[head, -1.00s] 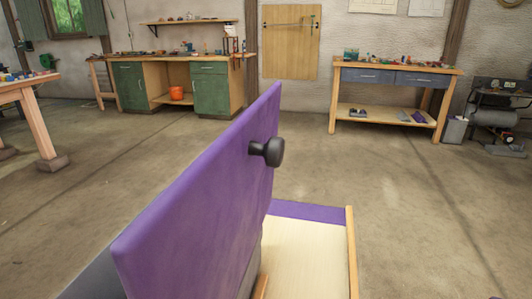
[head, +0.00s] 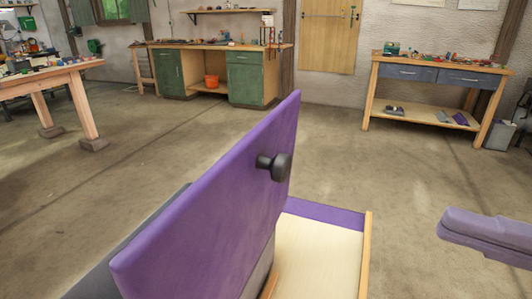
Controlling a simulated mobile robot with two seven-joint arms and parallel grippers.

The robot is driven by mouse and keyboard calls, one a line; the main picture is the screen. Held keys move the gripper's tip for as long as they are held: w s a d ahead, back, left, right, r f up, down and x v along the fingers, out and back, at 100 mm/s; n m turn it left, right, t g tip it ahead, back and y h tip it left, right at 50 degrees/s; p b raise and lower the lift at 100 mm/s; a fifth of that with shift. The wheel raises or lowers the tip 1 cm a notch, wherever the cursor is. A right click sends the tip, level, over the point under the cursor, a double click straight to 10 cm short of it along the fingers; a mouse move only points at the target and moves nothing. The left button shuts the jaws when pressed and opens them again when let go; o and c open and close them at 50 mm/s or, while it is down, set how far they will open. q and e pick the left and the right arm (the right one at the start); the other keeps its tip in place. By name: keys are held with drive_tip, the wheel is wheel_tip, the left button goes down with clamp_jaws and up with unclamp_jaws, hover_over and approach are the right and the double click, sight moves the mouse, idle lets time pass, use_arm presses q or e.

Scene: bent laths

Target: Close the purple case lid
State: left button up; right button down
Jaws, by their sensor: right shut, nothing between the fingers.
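The case (head: 318,250) lies to the right of the lid, with a pale wooden inside and a purple far wall (head: 325,213). Its near part is cut off by the bottom of the view. My right gripper (head: 446,230), purple-grey, comes in from the right edge. It is shut and empty, apart from the case and well to the right of the lid and knob. My left gripper is not in view.
A wooden table (head: 50,80) stands at the far left. A green-doored bench (head: 245,82) and a bench with blue drawers (head: 435,75) stand by the back wall. The floor (head: 340,170) beyond the case is clear.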

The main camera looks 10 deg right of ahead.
drive_tip(key=p, duration=0.2)
approach(287, 172)
drive_tip(key=x, duration=0.5)
drive_tip(key=shift+w+a+r, duration=0.15)
drive_tip(key=shift+r, duration=0.05)
drive_tip(key=shift+w+a+f+p, duration=0.1)
drive_tip(key=shift+w+a+p, duration=0.25)
drive_tip(key=shift+a, duration=0.25)
